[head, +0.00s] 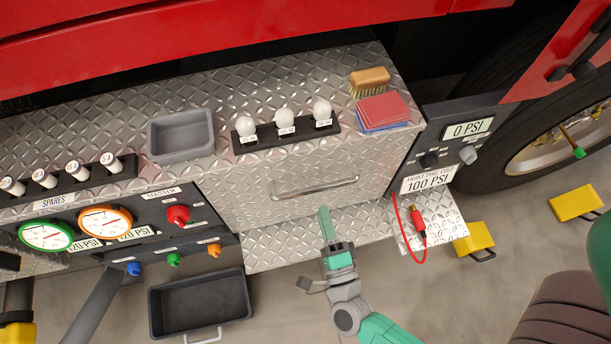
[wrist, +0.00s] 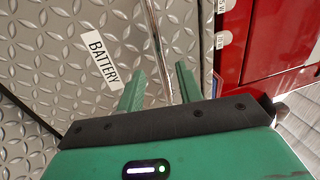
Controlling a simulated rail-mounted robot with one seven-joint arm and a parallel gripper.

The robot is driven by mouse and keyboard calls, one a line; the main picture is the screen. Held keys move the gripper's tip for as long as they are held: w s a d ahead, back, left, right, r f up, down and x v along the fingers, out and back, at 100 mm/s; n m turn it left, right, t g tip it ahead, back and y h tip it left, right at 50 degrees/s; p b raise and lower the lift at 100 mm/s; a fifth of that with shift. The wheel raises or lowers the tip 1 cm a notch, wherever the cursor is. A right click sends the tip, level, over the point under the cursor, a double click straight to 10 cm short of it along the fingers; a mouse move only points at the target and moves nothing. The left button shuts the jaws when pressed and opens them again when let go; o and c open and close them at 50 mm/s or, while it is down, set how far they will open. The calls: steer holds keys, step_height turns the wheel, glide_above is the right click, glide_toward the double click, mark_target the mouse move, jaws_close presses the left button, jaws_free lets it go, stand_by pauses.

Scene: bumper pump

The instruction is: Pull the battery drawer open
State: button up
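The battery drawer (head: 240,200) has a diamond-plate front below the bumper deck and looks closed. Its long metal handle (head: 315,190) runs across the front. In the wrist view the drawer front (wrist: 50,65) carries a white BATTERY label (wrist: 101,60), and the handle (wrist: 154,30) runs down between my fingers. My green gripper (head: 325,213) points at the drawer near the handle's middle. In the wrist view my gripper (wrist: 158,72) is open, one finger on each side of the bar. I cannot tell how deep the bar sits, and no finger clearly touches it.
A diamond-plate step (head: 290,242) lies below the drawer. A black bin (head: 200,302) stands on the floor to the left. A red cable (head: 403,232) hangs at the right. Bulbs (head: 285,120), a grey tray (head: 180,135) and a brush (head: 369,80) sit on the deck.

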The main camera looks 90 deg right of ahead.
mark_target(319, 186)
steer(key=shift+g, duration=0.3)
steer(key=x, duration=0.2)
steer(key=b+x, duration=0.1)
steer(key=x, duration=0.4)
steer(key=shift+s+d+b, duration=0.25)
steer(key=shift+d+b, duration=0.1)
steer(key=shift+d, duration=0.05)
jaws_close()
